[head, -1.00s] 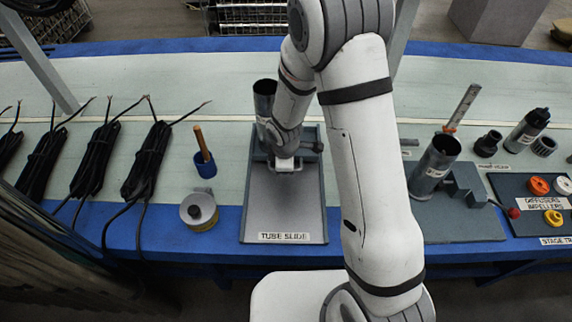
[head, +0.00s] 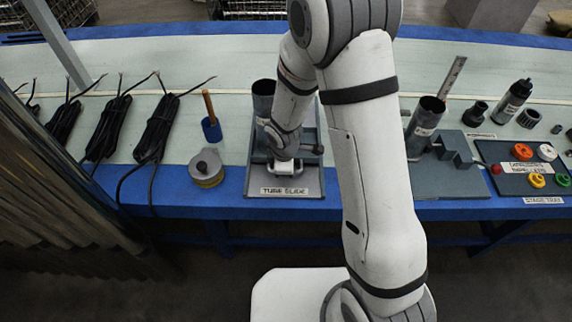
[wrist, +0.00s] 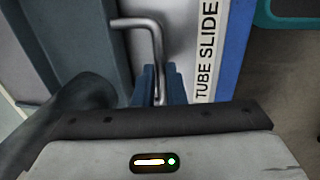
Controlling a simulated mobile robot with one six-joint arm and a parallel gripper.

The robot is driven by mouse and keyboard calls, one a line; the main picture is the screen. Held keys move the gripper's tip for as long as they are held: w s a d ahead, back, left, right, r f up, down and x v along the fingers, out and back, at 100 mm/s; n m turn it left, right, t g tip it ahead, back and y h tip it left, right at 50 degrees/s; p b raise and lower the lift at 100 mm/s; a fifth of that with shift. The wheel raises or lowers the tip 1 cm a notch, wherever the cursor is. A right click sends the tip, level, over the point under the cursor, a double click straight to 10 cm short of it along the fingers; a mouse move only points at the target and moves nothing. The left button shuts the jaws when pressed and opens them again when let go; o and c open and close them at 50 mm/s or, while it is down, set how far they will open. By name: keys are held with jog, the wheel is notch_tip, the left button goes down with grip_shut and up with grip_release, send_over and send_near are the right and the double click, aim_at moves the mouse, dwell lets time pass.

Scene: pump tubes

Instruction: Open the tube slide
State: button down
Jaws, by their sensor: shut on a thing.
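The tube slide (head: 311,180) is a long grey tray with raised rails, labelled TUBE SLIDE on its front end. My gripper (head: 283,168) is over the slide near the front label. In the wrist view my gripper's blue fingers (wrist: 158,86) are shut on the bent metal handle (wrist: 152,32), whose bar runs down between them. In the head view the handle is a pale bar (head: 292,170) under my wrist. A dark open-topped tube (head: 263,88) stands upright behind my wrist, its lower part partly hidden.
Right are another tube (head: 424,118) by a stepped block and a stage tray (head: 510,180) with coloured rings.

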jog(key=shift+s, duration=0.2)
jog(key=c, duration=1.5)
grip_release()
jog(key=r, duration=0.2)
jog(key=s+r+p, duration=0.1)
jog(key=r, duration=0.2)
jog(key=r+p, duration=0.1)
jog(key=r, duration=0.1)
jog(key=shift+s+r, duration=0.15)
jog(key=shift+r, duration=0.2)
